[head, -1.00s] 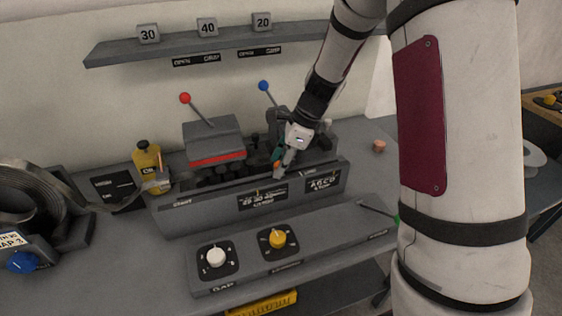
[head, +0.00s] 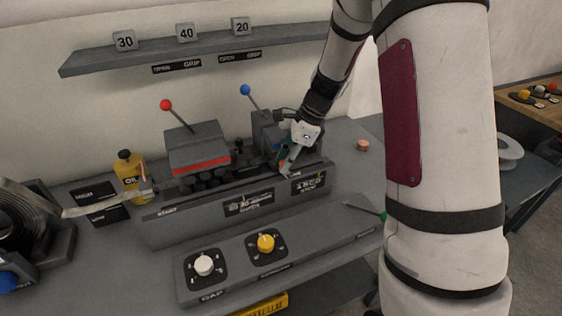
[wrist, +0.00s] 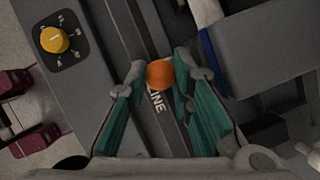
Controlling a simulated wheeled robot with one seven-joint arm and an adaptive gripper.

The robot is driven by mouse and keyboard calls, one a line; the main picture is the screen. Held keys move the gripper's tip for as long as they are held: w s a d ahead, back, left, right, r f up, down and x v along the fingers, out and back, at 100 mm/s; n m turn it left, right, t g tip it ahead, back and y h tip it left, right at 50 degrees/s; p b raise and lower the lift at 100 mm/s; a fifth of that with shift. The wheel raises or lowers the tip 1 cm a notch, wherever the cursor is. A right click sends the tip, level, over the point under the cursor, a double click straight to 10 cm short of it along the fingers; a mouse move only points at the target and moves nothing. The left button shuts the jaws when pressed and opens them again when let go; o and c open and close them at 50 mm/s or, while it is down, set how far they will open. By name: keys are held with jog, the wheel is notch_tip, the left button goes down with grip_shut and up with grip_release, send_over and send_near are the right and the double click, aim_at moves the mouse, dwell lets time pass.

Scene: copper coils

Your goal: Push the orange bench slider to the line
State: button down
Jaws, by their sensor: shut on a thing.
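The orange slider's round knob (wrist: 160,73) sits between my fingertips in the wrist view. My gripper (wrist: 160,82) has its teal-padded fingers closed about it, one on each side. A white LINE label (wrist: 154,98) is on the dark rail just below the knob in that view. In the head view my gripper (head: 286,168) is low over the right part of the grey bench's top edge (head: 205,200). The knob is hidden there behind my fingers.
Machine blocks with a red-knobbed lever (head: 166,105) and a blue-knobbed lever (head: 245,90) stand behind the rail. A panel with a white dial (head: 204,264) and a yellow dial (head: 266,243) lies in front. An oil bottle (head: 131,176) stands left.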

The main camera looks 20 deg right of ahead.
jog(key=c, duration=1.4)
grip_release()
